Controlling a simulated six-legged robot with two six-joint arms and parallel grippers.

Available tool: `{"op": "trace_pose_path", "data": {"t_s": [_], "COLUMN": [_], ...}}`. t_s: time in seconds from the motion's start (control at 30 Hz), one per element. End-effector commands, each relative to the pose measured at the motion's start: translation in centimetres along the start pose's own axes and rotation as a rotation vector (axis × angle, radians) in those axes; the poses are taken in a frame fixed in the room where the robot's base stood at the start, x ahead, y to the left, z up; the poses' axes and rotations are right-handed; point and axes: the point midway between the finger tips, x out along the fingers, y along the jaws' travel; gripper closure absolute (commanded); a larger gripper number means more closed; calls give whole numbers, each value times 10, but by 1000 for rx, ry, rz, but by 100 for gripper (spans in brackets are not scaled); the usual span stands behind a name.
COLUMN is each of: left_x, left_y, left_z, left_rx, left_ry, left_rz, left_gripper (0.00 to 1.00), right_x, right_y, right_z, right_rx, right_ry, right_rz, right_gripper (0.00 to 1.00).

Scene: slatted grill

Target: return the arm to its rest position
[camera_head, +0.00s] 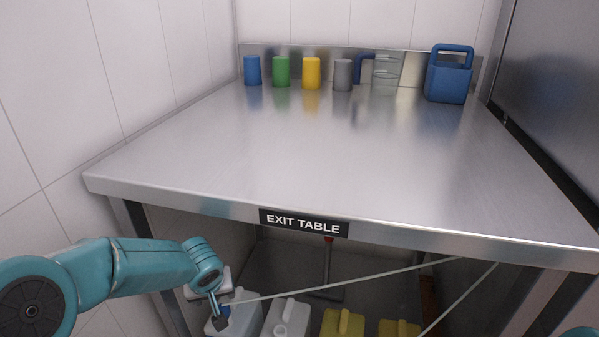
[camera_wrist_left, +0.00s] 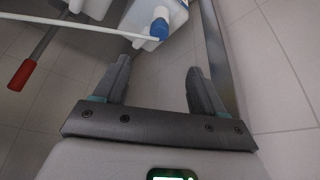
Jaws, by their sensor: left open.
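My left arm comes in from the left in the head view, low in front of the steel table. Its left gripper (camera_head: 220,312) points down below the table's front edge and overlaps a white jug with a blue cap (camera_head: 241,318) in the picture. In the left wrist view the two fingers of the left gripper (camera_wrist_left: 160,78) are spread apart with only tiled floor between them. The blue-capped jug (camera_wrist_left: 143,22) lies beyond the fingertips there, apart from them. My right gripper is outside both views; only a bit of teal shows at the bottom right.
The steel table (camera_head: 300,150) has a wide clear top, with several coloured cylinders, a clear jug (camera_head: 385,72) and a blue can (camera_head: 449,78) at its back. White and yellow canisters (camera_head: 343,322) stand underneath. A pale rod (camera_head: 350,278) crosses in front of the opening. Walls flank both sides.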

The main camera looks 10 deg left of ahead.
Motion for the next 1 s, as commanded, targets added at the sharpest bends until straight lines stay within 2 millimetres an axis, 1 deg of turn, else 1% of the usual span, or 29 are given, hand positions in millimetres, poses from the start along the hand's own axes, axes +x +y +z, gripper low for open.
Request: {"op": "trace_pose_path", "data": {"t_s": [0.07, 0.13, 0.17, 0.2, 0.23, 0.27, 0.3, 0.33, 0.37, 0.4, 0.47, 0.5, 0.53, 0.6, 0.63, 0.73, 0.87, 0.9, 1.0], "left_x": [15, 37, 47, 60, 69, 77, 86, 91, 94, 96, 96, 95, 93, 89, 89, 90, 101, 80, 54], "left_y": [-2, -3, -4, -3, -1, 2, 7, 11, 15, 21, 28, 33, 36, 40, 41, 42, 46, 46, 46], "left_z": [11, 37, 54, 81, 104, 128, 161, 185, 209, 239, 280, 305, 323, 351, 358, 360, 337, 330, 320], "left_rx": [7, 24, 26, 23, 17, 15, 15, 15, 17, 17, 15, 12, 12, 16, 22, 67, 210, 222, 221], "left_ry": [-37, -108, -153, -223, -279, -337, -414, -468, -518, -580, -654, -690, -710, -711, -699, -605, -439, -441, -445], "left_rz": [-14, -35, -42, -46, -39, -25, -1, 23, 51, 88, 150, 191, 222, 281, 299, 341, 390, 393, 393], "left_gripper": [30, 30, 30, 30, 30, 30, 30, 30, 30, 30, 30, 30, 30, 30, 30, 30, 30, 30, 30], "right_x": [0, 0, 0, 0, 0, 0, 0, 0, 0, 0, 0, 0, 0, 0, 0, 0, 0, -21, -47], "right_y": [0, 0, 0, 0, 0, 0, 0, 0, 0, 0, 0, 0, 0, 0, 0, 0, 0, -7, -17], "right_z": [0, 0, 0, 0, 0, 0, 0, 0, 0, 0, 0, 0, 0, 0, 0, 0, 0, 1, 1], "right_rx": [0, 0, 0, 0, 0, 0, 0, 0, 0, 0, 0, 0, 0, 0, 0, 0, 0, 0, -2], "right_ry": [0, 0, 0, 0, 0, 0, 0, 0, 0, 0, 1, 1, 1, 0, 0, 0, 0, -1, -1], "right_rz": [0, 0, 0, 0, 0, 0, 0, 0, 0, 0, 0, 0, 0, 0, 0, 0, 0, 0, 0], "right_gripper": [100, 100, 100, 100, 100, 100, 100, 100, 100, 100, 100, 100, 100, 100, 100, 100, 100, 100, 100]}}
